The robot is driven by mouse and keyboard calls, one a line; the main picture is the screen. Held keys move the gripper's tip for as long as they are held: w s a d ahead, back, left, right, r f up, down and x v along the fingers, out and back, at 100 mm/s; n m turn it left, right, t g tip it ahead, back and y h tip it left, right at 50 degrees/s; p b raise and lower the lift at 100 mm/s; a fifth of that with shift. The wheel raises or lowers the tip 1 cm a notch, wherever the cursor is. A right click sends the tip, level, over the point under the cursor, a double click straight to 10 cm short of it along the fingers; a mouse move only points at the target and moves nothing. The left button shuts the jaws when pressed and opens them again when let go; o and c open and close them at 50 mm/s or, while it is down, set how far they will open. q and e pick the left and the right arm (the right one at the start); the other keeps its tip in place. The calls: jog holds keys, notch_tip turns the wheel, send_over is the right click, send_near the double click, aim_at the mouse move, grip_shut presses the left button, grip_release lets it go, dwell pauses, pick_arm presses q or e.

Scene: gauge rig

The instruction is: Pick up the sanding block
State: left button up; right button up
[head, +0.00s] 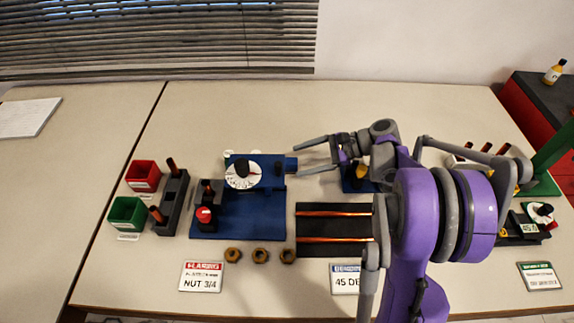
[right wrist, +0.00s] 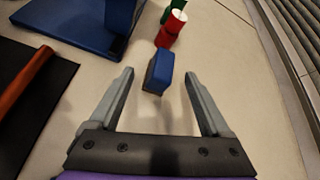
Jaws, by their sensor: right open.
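A small blue block (head: 291,164), which I take to be the sanding block, is at the right side of the blue gauge rig (head: 262,215). In the right wrist view the block (right wrist: 158,74) stands between the tips of my right gripper (right wrist: 160,71), with a gap to each finger. My right gripper (head: 296,161) is open and empty in the head view, its fingers pointing left, one on the far side of the block and one on the near side. Whether the fingertips reach past the block's front face is hard to tell. My left gripper is not in view.
A black mat with copper rods (head: 330,225) lies near the rig. Several brass nuts (head: 260,256) lie in front. Red (head: 143,176) and green (head: 127,213) bins stand at left. In the wrist view, a red object (right wrist: 171,28) stands beyond the block. The back table is clear.

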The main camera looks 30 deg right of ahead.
aim_at(294, 161)
jog(key=x, duration=0.4)
jog(key=shift+w+d, duration=0.1)
jog(key=shift+w, duration=0.1)
grip_shut()
